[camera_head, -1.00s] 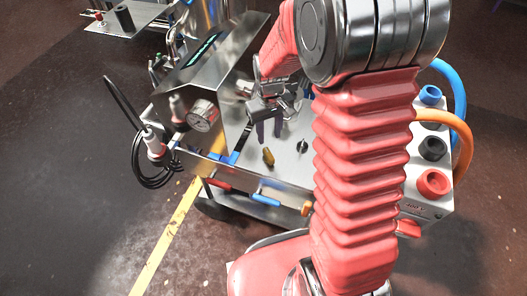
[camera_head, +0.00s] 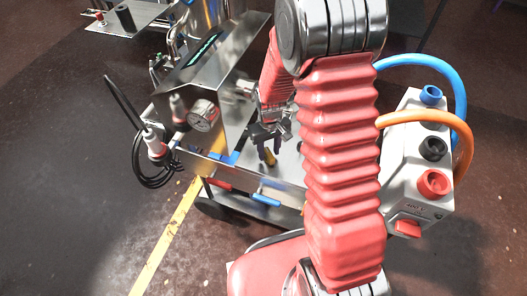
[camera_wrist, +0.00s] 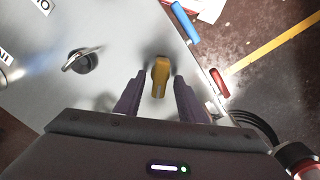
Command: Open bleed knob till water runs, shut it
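A small brass-yellow knob (camera_wrist: 160,78) stands out from the grey metal panel. In the head view its end (camera_head: 270,158) shows just below my fingers. My gripper (camera_wrist: 159,82) is open, with one dark finger on each side of the knob and a visible gap to each. It also shows in the head view (camera_head: 265,143). A round black knob with a metal bar (camera_wrist: 82,61) sits on the panel to the left in the wrist view. Which knob is the bleed knob carries no readable label. I see no running water.
A round gauge (camera_head: 203,115) is on the steel housing at left. Blue (camera_head: 266,200) and red (camera_head: 219,184) handles line the panel's front edge. A white box (camera_head: 411,181) with blue and orange hoses stands at right. A coiled black cable (camera_head: 150,172) hangs at left.

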